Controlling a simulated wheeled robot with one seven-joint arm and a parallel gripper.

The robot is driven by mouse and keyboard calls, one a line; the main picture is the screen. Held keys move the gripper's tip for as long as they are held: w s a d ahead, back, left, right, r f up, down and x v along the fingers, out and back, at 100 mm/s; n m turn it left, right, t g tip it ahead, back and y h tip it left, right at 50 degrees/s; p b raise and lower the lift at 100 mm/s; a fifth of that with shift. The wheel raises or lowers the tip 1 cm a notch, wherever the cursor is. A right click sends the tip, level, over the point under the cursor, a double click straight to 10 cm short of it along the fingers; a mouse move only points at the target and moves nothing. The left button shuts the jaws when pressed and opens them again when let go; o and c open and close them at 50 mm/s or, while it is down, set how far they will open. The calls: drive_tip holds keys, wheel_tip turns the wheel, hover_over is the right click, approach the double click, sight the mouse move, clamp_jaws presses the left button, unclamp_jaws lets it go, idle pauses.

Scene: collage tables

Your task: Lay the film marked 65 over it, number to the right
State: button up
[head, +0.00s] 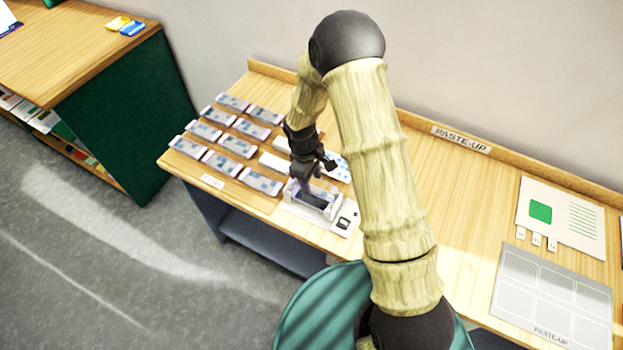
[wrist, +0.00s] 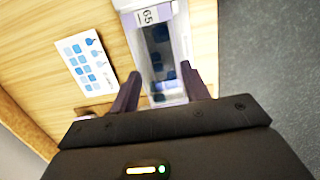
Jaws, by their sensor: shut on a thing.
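The film marked 65 (wrist: 158,45) is a clear strip with dark squares, and its number tag is at the top of the wrist view. My gripper (wrist: 160,85) has one finger on each side of the film and is shut on it. In the head view my gripper (head: 308,184) is over a white holder (head: 334,214) with a dark window at the front edge of the table. I cannot tell whether the film touches the holder. The fingers and arm hide part of it.
Several pale trays with bluish films (head: 238,146) stand in rows to the left. A card with blue shapes (wrist: 88,62) lies behind the holder. A grey paste-up board (head: 550,298) and a sheet with a green square (head: 541,211) lie at right.

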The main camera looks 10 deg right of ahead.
sight(313, 198)
drive_tip(key=shift+f, duration=0.2)
drive_tip(key=shift+f+b, duration=2.4)
drive_tip(key=shift+f, duration=0.8)
drive_tip(key=o, duration=1)
drive_tip(key=shift+r, duration=0.15)
drive_tip(key=r, duration=0.5)
drive_tip(key=w+a+r+b, duration=0.1)
drive_tip(key=r, duration=0.5)
drive_tip(key=a+r, duration=0.1)
drive_tip(key=r, duration=0.5)
drive_tip(key=shift+w+b, duration=0.25)
drive_tip(key=shift+b, duration=0.1)
